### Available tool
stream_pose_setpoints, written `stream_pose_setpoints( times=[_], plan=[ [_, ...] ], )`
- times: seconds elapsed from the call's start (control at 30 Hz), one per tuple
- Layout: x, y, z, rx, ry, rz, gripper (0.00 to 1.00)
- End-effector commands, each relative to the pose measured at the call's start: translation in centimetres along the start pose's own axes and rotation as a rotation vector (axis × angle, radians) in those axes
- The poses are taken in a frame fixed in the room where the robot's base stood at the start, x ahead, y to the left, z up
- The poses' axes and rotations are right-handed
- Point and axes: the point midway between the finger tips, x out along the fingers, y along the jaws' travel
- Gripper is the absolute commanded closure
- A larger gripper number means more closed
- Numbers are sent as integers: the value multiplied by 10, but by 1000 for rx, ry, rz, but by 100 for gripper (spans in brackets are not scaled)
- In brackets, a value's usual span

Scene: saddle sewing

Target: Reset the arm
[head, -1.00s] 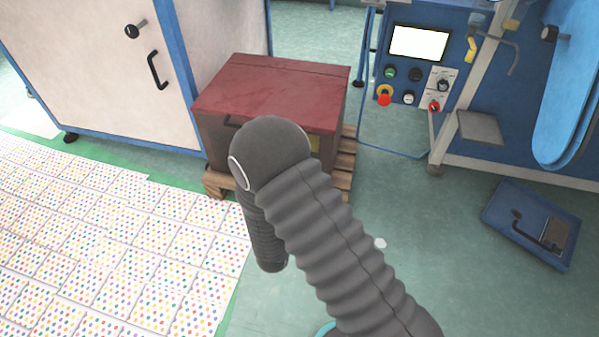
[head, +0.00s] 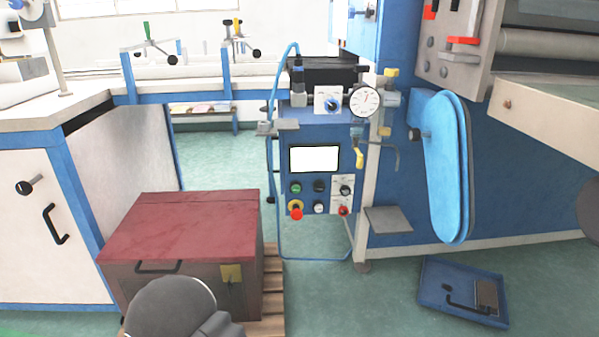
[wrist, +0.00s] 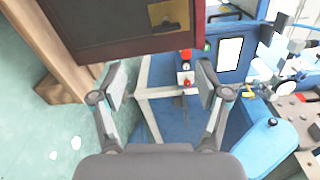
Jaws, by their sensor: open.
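My gripper (wrist: 163,90) shows in the wrist view with its two fingers spread apart and nothing between them. Beyond the fingers are the blue machine frame and its control panel (wrist: 187,75). In the head view only a dark grey rounded part of my arm shows at the bottom, in front of the red-topped chest (head: 190,222); the gripper itself is out of that view. The chest also shows at the top of the wrist view (wrist: 85,20), close to the left finger in the picture; I cannot tell the gap.
A control panel with a lit screen (head: 315,159) and a pressure gauge (head: 364,102) stand right of the chest. A blue pad (head: 447,165) hangs at right above a blue floor pedal (head: 462,290). A white cabinet (head: 40,215) is at left. Green floor (head: 330,300) is open between chest and pedal.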

Motion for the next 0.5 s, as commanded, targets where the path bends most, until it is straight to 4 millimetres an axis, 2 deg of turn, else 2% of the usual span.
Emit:
stream_pose_setpoints(
  times=[0.2, 0.37, 0.5],
  plan=[
    [-15, 16, -72, 330, 312, 32, 25],
    [-35, -2, -117, 601, 561, -40, 25],
    [-53, -27, -156, 859, 788, -156, 25]
  ],
)
